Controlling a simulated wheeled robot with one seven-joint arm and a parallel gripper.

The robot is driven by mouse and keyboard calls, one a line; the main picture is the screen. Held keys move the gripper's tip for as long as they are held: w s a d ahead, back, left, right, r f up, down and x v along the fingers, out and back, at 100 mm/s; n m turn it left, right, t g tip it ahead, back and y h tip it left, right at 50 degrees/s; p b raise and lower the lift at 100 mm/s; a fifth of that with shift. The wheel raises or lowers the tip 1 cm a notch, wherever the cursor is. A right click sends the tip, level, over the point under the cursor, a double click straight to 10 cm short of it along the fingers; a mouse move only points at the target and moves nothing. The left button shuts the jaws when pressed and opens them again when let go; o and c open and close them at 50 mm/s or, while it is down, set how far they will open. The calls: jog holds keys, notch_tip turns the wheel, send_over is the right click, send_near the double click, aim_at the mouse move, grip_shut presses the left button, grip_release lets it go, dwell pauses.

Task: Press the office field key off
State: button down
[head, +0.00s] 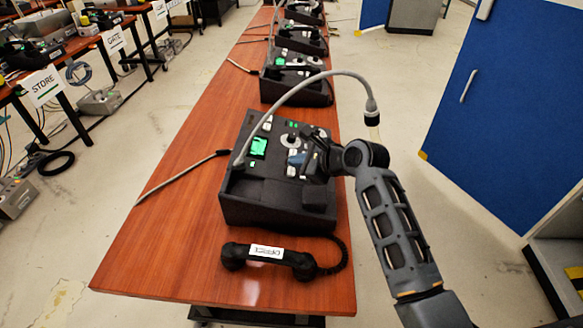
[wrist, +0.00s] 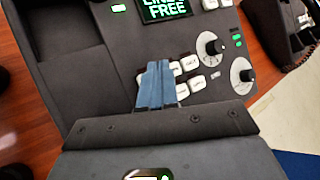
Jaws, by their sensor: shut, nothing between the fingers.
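The near paging phone (head: 262,203) is a black desk console on the wooden table, with a lit green screen, white keys and round knobs. In the wrist view its screen (wrist: 166,8) reads "LINE FREE". My gripper (head: 297,159) is shut and empty over the key area. Its blue fingertips (wrist: 156,84) cover part of the white key cluster (wrist: 197,87), and I cannot tell whether they touch a key. Key labels are too small to read, so I cannot tell which is the office field key. Small green lamps (wrist: 237,38) are lit near the knobs.
A black handset (head: 268,257) lies on the table in front of the console, its coiled cord at the right. A gooseneck microphone (head: 372,108) arches over the console. More consoles (head: 297,75) stand farther along the table (head: 165,225). A blue panel (head: 510,110) stands at the right.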

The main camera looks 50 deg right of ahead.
jog(key=shift+s+d+r+p, duration=0.15)
jog(key=shift+s+r+p, duration=0.05)
jog(key=shift+r+p, duration=0.75)
jog(key=shift+s+d+r+p, duration=0.1)
jog(key=shift+s+r+p, duration=0.05)
jog(key=shift+r+p, duration=0.8)
jog(key=shift+s+d+r+b, duration=0.15)
jog(key=shift+r+b, duration=0.15)
jog(key=shift+r, duration=0.35)
